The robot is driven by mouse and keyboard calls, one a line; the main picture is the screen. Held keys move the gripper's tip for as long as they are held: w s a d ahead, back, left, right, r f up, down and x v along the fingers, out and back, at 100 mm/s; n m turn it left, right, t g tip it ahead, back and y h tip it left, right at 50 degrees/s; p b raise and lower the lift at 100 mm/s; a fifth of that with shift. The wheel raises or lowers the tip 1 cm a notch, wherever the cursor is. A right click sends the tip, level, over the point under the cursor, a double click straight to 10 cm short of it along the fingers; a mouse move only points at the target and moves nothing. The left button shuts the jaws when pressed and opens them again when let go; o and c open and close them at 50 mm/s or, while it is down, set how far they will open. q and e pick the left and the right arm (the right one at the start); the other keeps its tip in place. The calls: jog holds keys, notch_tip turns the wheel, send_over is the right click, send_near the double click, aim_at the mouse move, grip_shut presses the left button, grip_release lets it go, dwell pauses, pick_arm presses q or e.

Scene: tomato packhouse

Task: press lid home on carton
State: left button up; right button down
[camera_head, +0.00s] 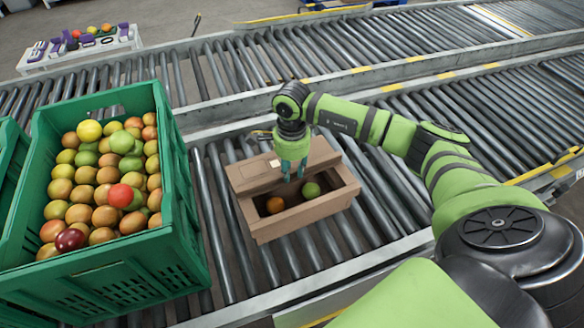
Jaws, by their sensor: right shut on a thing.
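The brown carton (305,220) sits on the roller conveyor, open at the near side. An orange tomato (275,205) and a green tomato (311,189) show inside it. The brown lid (252,180), with a small pale label, is over the far part of the carton and leaves the near part uncovered. My right gripper (293,173) points down at the lid and is shut on it. The fingertips are at the lid's near edge. Whether the lid touches the carton's far rim cannot be told. My left gripper is not in view.
A green crate (120,262) full of tomatoes stands left of the carton, with another green crate (8,165) at the left edge. A second roller conveyor (330,50) runs behind a metal rail. Rollers right of the carton are bare.

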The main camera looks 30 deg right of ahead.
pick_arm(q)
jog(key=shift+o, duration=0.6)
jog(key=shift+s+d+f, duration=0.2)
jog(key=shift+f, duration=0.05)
pick_arm(e)
jog(key=shift+f, duration=0.3)
